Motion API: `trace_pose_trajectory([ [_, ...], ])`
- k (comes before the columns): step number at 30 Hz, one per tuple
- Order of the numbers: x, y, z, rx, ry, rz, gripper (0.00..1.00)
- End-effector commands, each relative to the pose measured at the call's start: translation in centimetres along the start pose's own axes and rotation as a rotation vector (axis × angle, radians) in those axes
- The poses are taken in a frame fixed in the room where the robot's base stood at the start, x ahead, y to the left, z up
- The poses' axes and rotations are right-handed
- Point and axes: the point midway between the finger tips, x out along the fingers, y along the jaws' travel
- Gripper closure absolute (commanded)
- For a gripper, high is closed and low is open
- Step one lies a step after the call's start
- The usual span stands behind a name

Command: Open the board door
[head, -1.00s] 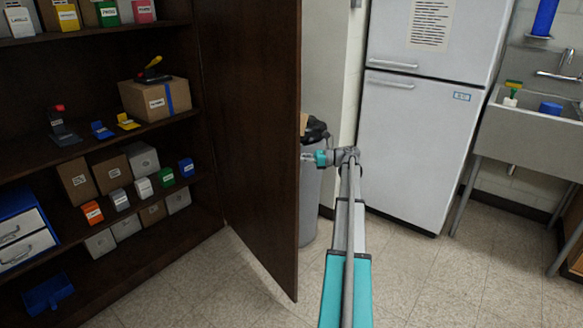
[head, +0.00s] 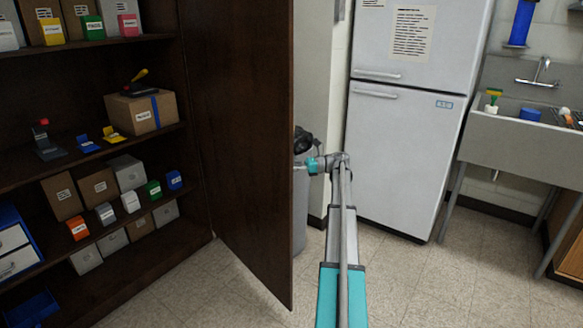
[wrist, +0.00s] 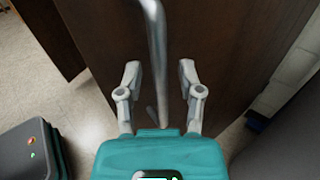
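The board door (head: 240,130) is the dark brown wooden door of the shelf cabinet. It stands well open, and the shelves behind it are in full view. In the wrist view, its dark panel (wrist: 225,60) fills the middle, and a vertical metal bar handle (wrist: 157,45) stands out from it. My gripper (wrist: 160,75) is open, with one finger on each side of the handle and visible gaps to it. In the head view, my wrist (head: 325,163) is beside the door's free edge, and the fingertips are hidden behind the door.
The cabinet shelves (head: 95,148) hold boxes and small tools. A grey bin (head: 300,215) stands behind the door, close to my arm. A white fridge (head: 400,150) and a sink (head: 515,135) are to the right. The tiled floor (head: 420,280) is clear in front.

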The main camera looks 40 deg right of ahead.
Motion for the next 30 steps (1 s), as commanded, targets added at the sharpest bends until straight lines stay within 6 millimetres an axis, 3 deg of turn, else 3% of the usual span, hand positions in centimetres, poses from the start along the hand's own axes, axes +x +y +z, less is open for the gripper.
trace_pose_trajectory([
  [11,-0.1,0.0,0.0,-0.001,-0.001,-0.001,0.49],
  [17,-1.3,-0.1,0.0,-0.001,-0.001,-0.002,0.49],
  [30,-7.6,-0.2,0.0,0.0,0.0,-0.001,0.49],
])
